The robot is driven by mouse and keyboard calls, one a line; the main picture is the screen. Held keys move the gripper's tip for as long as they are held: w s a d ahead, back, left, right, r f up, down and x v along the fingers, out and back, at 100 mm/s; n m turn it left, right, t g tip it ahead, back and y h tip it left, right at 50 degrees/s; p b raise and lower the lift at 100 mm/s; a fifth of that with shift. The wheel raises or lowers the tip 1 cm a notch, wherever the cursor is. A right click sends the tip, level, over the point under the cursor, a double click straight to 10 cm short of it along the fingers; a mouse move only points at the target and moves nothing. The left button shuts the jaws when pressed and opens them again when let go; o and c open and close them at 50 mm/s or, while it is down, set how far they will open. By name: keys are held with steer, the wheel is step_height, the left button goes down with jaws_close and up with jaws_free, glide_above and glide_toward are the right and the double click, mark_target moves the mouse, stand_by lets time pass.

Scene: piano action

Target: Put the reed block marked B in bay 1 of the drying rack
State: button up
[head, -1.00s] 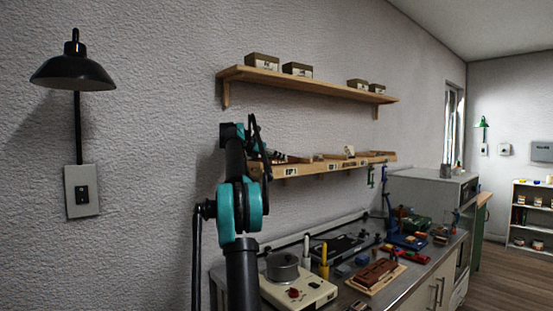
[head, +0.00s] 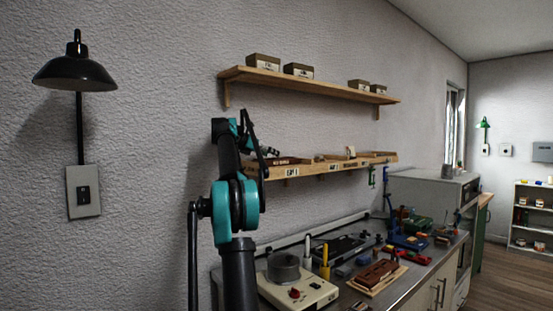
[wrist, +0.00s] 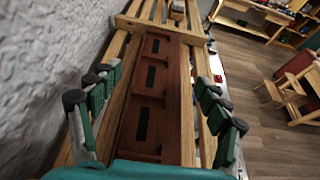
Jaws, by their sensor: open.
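The drying rack (head: 330,167) is a slatted wooden shelf on the wall with labelled bays along its front edge. A long reddish-brown block (wrist: 152,95) with dark slots lies along the slats in the wrist view. It also shows low in the nearest bay, by the leftmost label, in the head view (head: 288,160). I cannot read a letter on it. My gripper (wrist: 158,76) is open, with one finger on each side of the block and gaps between. In the head view my gripper (head: 266,150) is small and partly hidden by my arm, just above the rack's near end.
The wall runs close along the rack's left side in the wrist view. A similar brown block (head: 378,272) sits on a wooden board on the bench. A hotplate with a pot (head: 283,268) stands below. An upper shelf (head: 310,82) holds several boxes.

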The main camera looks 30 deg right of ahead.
steer(key=v, duration=0.7)
steer(key=shift+a+r, duration=0.15)
steer(key=shift+a, duration=0.15)
